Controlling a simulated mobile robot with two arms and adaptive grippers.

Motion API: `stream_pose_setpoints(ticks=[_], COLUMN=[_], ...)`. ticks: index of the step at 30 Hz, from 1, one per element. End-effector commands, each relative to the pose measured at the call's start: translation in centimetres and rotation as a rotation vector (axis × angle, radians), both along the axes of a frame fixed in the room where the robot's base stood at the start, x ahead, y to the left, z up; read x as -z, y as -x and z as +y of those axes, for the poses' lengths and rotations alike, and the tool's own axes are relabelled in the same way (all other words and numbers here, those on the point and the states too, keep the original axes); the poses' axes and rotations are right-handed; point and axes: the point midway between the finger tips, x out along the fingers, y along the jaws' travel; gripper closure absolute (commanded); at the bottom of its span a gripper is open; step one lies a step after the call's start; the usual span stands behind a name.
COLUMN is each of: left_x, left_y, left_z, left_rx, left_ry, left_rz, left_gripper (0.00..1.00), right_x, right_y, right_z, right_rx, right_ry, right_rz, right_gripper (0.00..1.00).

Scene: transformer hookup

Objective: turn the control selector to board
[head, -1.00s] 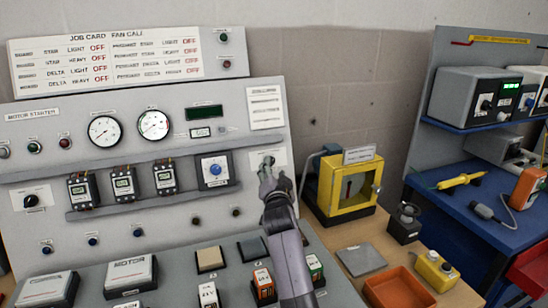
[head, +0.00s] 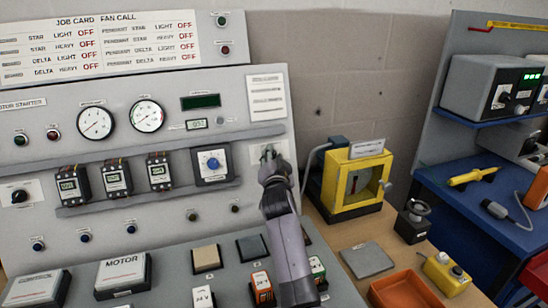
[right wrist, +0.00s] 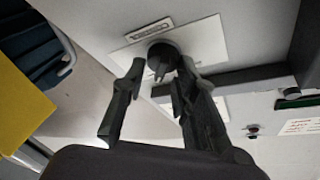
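The control selector is a dark round knob (right wrist: 163,58) with a pointer, on a white labelled plate (right wrist: 205,42) in the right wrist view. In the head view its plate (head: 284,148) is at the right end of the grey motor starter panel, and my gripper mostly hides the knob. My right gripper (head: 269,160) is at the selector. In the right wrist view its fingers (right wrist: 160,72) are apart, one on each side of the knob. I cannot tell whether they touch it. The label's words are too small to read. My left gripper is not in view.
A yellow-framed box (head: 353,182) stands just right of the panel. An orange tray (head: 402,290), a grey plate (head: 367,260) and a yellow case (head: 446,273) lie on the bench. Another black selector (head: 19,196) is at the panel's far left.

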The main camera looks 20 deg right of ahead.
Motion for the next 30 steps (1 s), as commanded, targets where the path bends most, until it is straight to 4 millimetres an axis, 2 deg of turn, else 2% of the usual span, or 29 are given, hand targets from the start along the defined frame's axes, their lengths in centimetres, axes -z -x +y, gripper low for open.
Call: stream_pose_setpoints(ticks=[11,20,30], left_x=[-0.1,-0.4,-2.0], left_y=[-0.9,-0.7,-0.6], left_z=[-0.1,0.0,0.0], left_rx=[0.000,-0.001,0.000], left_ry=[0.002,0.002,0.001], left_rz=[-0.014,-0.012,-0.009], left_gripper=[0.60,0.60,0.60], right_x=[0.0,0.0,-0.1], right_y=[0.0,0.0,0.0], right_z=[0.0,-0.1,-0.2], right_rx=[0.000,-0.010,-0.083], right_ry=[0.000,0.032,0.233], right_rz=[0.000,-0.001,-0.005], right_gripper=[1.00,1.00,1.00])
